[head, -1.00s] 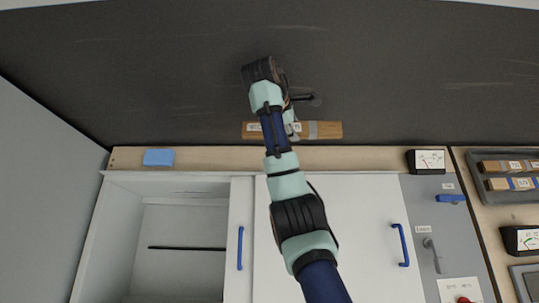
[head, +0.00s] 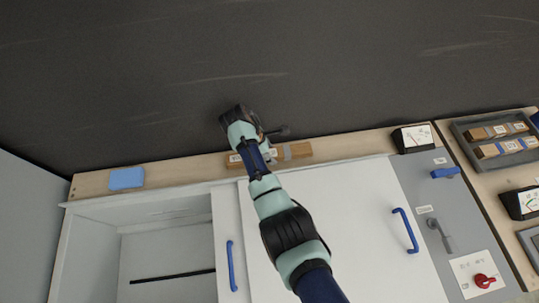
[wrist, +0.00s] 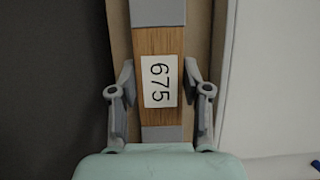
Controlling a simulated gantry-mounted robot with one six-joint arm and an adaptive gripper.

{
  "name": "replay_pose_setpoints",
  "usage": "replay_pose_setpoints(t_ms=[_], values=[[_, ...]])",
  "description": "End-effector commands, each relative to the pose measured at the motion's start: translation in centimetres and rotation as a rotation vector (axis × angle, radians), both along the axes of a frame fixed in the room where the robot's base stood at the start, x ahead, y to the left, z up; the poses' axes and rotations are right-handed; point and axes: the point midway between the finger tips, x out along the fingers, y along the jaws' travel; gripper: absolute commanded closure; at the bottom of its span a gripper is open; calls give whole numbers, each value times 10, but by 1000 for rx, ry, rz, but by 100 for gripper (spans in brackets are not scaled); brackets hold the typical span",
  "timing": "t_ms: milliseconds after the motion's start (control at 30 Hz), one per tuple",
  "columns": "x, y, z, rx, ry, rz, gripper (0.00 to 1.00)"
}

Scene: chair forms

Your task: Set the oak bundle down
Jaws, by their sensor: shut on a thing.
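The oak bundle (head: 296,151) is a brown wooden bar with grey bands and a white label. In the wrist view the bundle (wrist: 148,40) runs lengthwise between the fingers, and its label reads 675. My gripper (wrist: 160,95) is shut on it, one finger on each long side.
A blue block (head: 126,178) sits on the ledge at left. A black-framed meter (head: 412,139) stands at the ledge's right end. A grey tray (head: 468,129) at right holds similar labelled bundles.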

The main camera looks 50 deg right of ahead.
Motion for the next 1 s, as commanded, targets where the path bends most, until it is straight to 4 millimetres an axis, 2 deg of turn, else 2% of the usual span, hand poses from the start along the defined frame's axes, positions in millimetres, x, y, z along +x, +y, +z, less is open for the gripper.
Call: replay_pose_setpoints(t_ms=[67,367,400,533,833,933,1000], values=[[0,0,-10,-1,-1,-1,100],[0,0,-12,-1,-2,0,100],[0,0,-13,-1,-1,-1,51],[0,0,-12,-1,-1,-1,29],[0,0,-11,-1,-1,-1,28],[2,1,-3,-1,-3,0,28],[5,5,9,-1,-4,2,28]])
